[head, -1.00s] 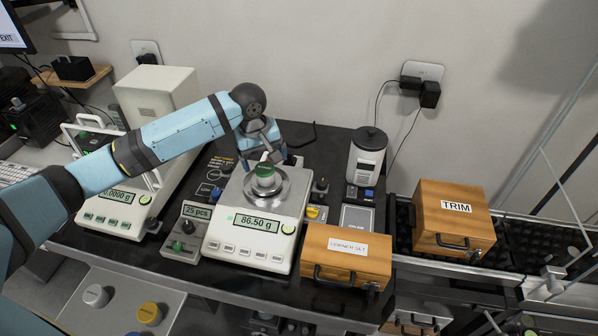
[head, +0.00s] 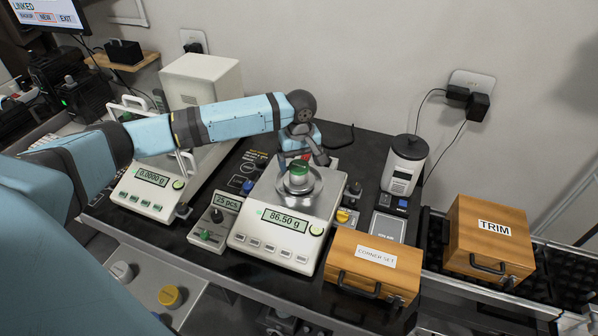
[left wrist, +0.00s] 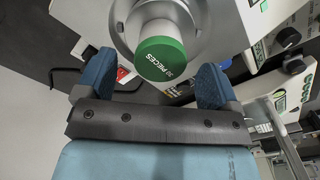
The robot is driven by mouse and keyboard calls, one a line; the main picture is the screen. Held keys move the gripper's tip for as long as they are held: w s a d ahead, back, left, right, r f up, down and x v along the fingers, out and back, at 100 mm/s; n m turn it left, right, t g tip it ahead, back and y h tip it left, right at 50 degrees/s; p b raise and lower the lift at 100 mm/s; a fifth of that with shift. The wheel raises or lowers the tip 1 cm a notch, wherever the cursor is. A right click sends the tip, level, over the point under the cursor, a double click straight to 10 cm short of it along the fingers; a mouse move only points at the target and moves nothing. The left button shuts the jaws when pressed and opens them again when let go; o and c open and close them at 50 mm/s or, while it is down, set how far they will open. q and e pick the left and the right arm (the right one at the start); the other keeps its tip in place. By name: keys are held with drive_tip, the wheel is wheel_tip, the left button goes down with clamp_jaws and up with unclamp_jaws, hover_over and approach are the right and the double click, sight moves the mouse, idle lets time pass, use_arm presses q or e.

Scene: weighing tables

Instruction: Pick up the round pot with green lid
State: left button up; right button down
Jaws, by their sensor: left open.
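The round pot with a green lid (head: 299,173) stands upright on the round pan (head: 318,190) of the middle scale, whose display reads 86.50 g. In the left wrist view the green lid (left wrist: 161,59) faces the camera and carries the word PIECES; the pale pot body shows above it. My left gripper (head: 302,158) is open just behind and above the pot in the head view. In the left wrist view its two blue fingers (left wrist: 160,80) stand apart on either side of the lid, with gaps to both. My right gripper is not in view.
A second scale (head: 150,190) with a frame stands left. A small counter box (head: 214,229) sits beside the middle scale. A CORNER SET box (head: 372,265) and a TRIM box (head: 487,240) are at right. Loose pots lie at lower left.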

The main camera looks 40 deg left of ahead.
sight(299, 167)
use_arm(q)
wheel_tip(299, 167, down, 4)
drive_tip(key=shift+f, duration=0.1)
drive_tip(key=c, duration=1.1)
